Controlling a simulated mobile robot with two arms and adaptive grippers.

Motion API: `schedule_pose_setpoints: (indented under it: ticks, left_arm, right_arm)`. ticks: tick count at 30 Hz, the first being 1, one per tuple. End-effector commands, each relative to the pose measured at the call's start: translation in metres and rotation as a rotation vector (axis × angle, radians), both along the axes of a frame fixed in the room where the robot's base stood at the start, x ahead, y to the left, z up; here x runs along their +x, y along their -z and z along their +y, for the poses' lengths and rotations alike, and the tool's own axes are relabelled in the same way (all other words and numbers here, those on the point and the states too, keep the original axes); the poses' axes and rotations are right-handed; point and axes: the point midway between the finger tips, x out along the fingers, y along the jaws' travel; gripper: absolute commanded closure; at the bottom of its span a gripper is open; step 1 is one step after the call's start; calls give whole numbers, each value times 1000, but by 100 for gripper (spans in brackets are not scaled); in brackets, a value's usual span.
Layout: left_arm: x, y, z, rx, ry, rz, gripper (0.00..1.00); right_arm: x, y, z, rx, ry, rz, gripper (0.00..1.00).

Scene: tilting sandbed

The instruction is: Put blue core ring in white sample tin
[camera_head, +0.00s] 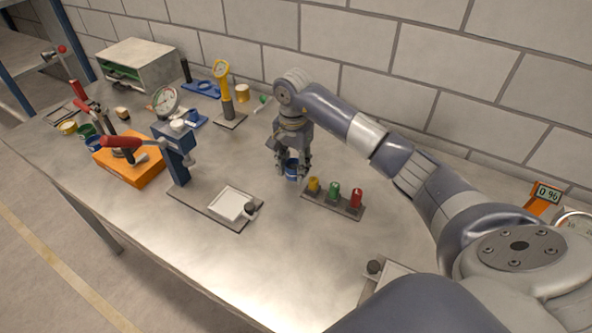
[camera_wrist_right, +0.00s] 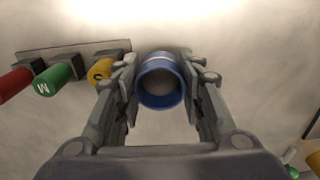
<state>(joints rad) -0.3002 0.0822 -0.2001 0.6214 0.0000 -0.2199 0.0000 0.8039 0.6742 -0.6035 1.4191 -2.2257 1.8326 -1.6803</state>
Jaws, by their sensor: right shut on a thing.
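The blue core ring (camera_wrist_right: 160,98) is between the fingers of my right gripper (camera_wrist_right: 164,78) in the right wrist view, with its open end facing the camera. In the head view my right gripper (camera_head: 291,168) points down, shut on the blue ring (camera_head: 292,172) low over the table, just left of a small rack. I cannot tell whether the ring touches the table. I cannot clearly make out a white sample tin; a square white tray (camera_head: 232,204) lies on a dark plate left of the gripper. My left gripper is not in view.
The small rack (camera_head: 333,205) holds yellow, green and red pieces, close to my right gripper. An orange-based device (camera_head: 128,165) with red handles, a gauge (camera_head: 166,100) and a grey cabinet (camera_head: 140,68) stand to the left. The front middle of the table (camera_head: 200,250) is clear.

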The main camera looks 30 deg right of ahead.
Motion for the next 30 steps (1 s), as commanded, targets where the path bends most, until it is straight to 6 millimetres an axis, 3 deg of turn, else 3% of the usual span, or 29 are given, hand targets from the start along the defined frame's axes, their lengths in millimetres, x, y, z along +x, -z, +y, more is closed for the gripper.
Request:
schedule_pose_setpoints:
  ticks: [7,18,19,30]
  left_arm:
    - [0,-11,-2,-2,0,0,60]
    - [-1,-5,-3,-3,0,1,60]
    - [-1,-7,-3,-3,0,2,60]
    - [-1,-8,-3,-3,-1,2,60]
  right_arm:
    - [-1,31,1,1,1,3,78]
    - [0,39,0,-2,-1,-1,78]
    - [0,37,0,-1,-1,0,57]
    - [-1,36,0,-1,0,2,56]
